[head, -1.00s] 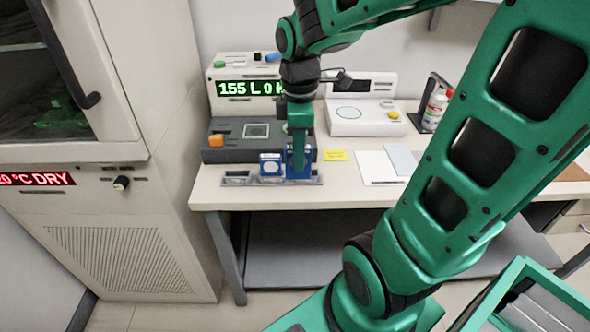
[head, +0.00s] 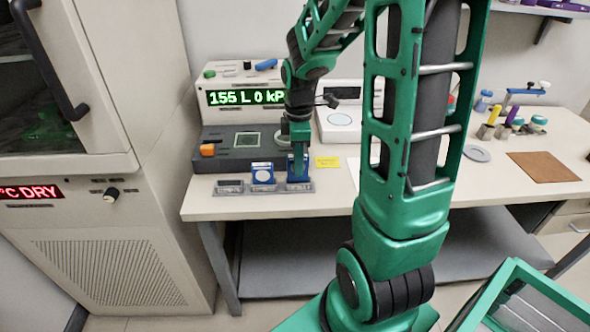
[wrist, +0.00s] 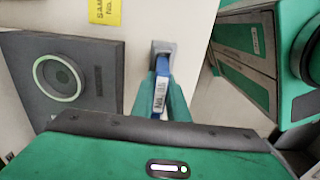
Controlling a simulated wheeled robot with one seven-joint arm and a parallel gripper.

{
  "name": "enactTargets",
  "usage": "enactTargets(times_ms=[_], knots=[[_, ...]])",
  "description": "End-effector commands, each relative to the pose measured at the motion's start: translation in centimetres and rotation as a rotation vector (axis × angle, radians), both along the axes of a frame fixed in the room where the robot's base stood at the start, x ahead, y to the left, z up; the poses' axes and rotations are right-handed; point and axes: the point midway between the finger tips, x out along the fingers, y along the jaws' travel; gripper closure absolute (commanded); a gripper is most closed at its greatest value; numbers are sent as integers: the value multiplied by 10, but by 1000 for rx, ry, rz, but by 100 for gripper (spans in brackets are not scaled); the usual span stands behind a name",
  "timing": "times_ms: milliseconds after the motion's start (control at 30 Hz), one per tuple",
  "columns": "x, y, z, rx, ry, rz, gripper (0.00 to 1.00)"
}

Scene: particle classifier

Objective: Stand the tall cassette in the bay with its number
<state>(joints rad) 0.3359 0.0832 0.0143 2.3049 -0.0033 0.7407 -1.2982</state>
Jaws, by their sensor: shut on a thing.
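A grey rack (head: 228,189) with three bays stands at the front left of the bench. My gripper (head: 299,168) is above its right bay, shut on a blue tall cassette (head: 291,166). The cassette looks upright, its lower end at the right bay; I cannot tell whether it is fully seated. In the wrist view, my gripper (wrist: 160,103) has its green fingers on both sides of the cassette (wrist: 160,92), whose label number is too small to read. A second, lower blue cassette (head: 262,173) stands in the middle bay. The left bay looks empty.
A dark grey unit (head: 225,150) with an orange button and a green display (head: 238,97) stand behind the rack. A yellow note (head: 327,162) lies right of it. A tall cabinet (head: 125,230) closes off the left. A green-rimmed bin (head: 478,309) is at lower right.

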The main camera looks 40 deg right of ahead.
Motion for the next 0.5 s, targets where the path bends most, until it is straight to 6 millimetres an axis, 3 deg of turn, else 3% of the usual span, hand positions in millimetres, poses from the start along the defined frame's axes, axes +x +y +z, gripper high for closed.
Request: enactTargets(times_ms=[167,500], knots=[[-1,0,-20,1,2,-1,100],[-1,0,-23,1,1,-1,100]])
